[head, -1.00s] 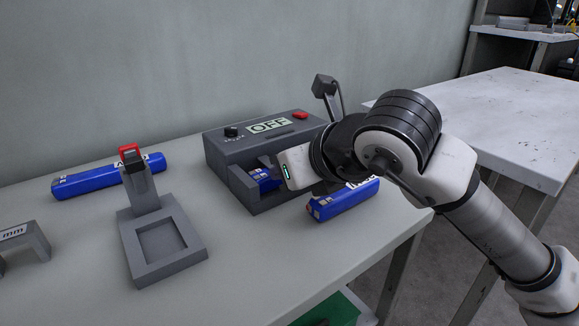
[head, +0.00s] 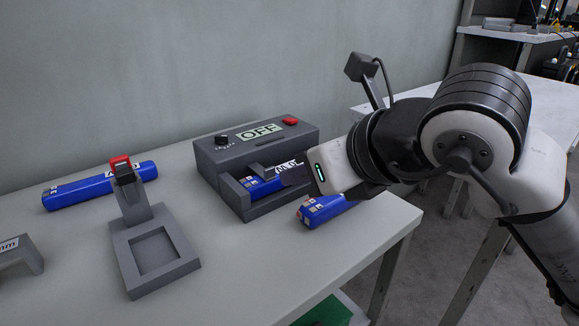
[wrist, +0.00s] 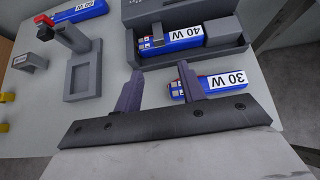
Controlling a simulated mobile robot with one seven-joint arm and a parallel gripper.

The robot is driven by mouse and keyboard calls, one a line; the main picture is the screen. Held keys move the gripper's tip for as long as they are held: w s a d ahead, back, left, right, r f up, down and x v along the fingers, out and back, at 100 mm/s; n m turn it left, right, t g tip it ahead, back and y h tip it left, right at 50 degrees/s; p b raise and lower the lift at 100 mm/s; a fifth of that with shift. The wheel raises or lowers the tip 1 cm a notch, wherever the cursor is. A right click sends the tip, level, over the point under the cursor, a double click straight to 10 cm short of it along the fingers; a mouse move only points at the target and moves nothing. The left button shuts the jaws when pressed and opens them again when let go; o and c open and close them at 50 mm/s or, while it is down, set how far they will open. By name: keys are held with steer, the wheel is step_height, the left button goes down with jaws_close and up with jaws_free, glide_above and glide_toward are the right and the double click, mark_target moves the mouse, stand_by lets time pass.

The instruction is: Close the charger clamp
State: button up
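The grey charger (head: 212,160), with an OFF display, stands at the middle of the table. A blue 40 W battery (wrist: 184,39) lies in its front tray, and also shows in the head view (head: 268,185). My gripper (wrist: 160,70) is open and empty, just in front of the charger tray. In the head view my gripper (head: 298,173) is at the tray's right end, its fingers partly hidden.
A blue 30 W battery (wrist: 223,83) lies in front of the charger, near my right finger. A grey fixture (head: 120,245) with a square recess and red-tipped post stands left. Behind it lies a blue 60 W battery (head: 75,192). The table's right edge is close.

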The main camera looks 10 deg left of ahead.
steer(key=v, duration=0.5)
steer(key=shift+p, duration=0.3)
